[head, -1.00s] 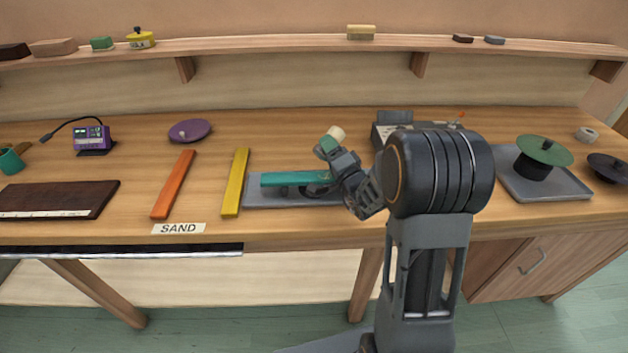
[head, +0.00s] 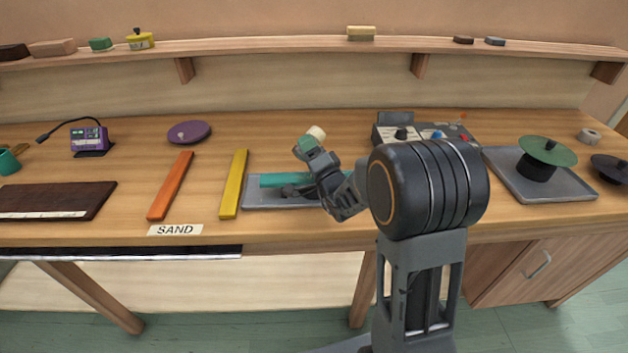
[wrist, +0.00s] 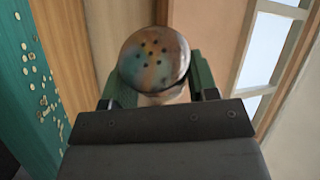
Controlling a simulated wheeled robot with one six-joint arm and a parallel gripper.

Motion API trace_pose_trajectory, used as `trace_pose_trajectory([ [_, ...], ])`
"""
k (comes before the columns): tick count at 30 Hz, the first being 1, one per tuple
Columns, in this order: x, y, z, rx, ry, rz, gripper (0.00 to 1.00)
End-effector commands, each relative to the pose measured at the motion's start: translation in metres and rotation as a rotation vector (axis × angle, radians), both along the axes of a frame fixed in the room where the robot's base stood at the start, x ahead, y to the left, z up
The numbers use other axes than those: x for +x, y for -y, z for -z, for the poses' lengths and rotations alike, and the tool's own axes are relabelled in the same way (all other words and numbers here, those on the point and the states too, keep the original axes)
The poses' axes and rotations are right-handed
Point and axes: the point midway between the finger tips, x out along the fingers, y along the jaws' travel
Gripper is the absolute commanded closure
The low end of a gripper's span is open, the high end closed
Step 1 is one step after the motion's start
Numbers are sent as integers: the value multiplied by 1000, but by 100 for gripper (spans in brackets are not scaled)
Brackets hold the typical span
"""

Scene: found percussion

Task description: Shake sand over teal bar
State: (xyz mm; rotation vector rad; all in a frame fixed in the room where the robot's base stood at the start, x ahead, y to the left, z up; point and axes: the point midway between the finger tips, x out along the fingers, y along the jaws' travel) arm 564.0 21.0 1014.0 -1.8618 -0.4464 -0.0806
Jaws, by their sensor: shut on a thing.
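My gripper (head: 307,144) is shut on a sand shaker (head: 318,132), seen in the head view as a small piece with a pale end. In the wrist view the shaker (wrist: 153,58) shows a rounded metallic cap with several dark holes, between green fingers. The teal bar (head: 284,180) lies on a grey tray (head: 262,198), below and partly behind my gripper; my arm hides its right part. In the wrist view the teal bar (wrist: 30,85) runs along the left edge, with many pale grains scattered on it. The shaker is apart from the bar.
An orange bar (head: 171,186) and a yellow bar (head: 233,184) lie left of the tray, near a SAND label (head: 175,230). A control box (head: 455,135) stands behind my arm. A green disc (head: 547,150) stands on a right-hand tray (head: 566,190).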

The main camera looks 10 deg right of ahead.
Motion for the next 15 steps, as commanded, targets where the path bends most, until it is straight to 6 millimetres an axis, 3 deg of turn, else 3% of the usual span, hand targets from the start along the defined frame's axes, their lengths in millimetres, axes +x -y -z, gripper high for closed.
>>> trace_pose_trajectory([
  [8,0,0,-15,191,-128,-1,76],
  [9,0,0,-7,223,-146,-2,76],
  [15,0,0,-9,342,-227,-2,76],
])
